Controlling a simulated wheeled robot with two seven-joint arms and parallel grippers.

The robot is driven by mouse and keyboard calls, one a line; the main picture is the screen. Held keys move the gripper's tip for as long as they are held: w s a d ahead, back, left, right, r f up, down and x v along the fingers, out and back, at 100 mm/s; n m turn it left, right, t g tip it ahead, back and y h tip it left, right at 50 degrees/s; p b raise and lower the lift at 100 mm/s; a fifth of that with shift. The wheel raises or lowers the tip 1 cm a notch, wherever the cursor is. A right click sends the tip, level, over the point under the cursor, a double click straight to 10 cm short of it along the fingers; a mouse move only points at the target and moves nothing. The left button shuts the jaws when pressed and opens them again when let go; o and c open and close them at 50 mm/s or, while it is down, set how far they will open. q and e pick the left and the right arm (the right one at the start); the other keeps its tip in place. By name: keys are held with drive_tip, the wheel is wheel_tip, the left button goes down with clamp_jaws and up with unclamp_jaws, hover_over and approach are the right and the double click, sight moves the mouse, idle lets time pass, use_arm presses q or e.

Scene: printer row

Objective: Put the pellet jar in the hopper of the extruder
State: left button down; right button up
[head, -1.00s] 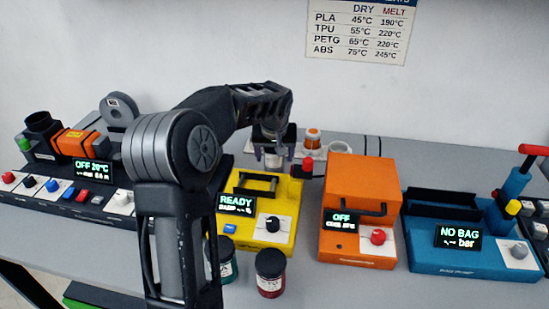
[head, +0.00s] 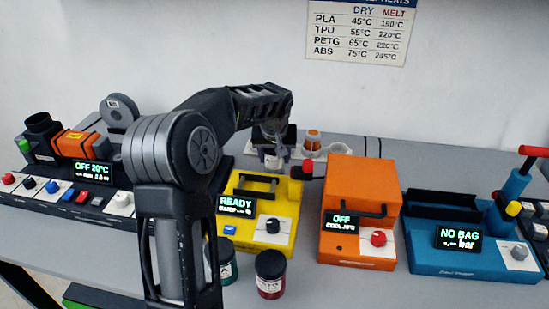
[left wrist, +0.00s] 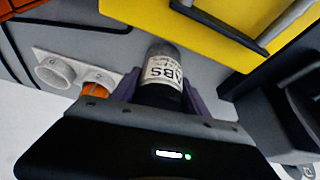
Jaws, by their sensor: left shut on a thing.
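My left gripper (head: 272,146) is at the back of the table, behind the yellow machine. Its purple fingers are shut on a dark-capped jar (left wrist: 162,72) with a white label reading ABS. The jar also shows partly below the gripper in the head view (head: 273,160). I cannot tell whether its base is clear of the rack. The extruder (head: 70,190) is the long black machine at the far left, with an orange barrel and a display reading OFF 20°C. Its black hopper (head: 42,124) stands open at its left end. My right gripper is out of view.
A pale rack (head: 337,149) with an orange-topped jar (head: 312,141) is at the back. The yellow machine (head: 257,215), orange machine (head: 360,190) and blue machine (head: 470,255) stand in a row. A green jar (head: 228,262) and a red jar (head: 270,273) are at the front.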

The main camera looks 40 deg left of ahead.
use_arm(q)
wheel_tip(320, 180, up, 10)
idle(0.5)
idle(0.5)
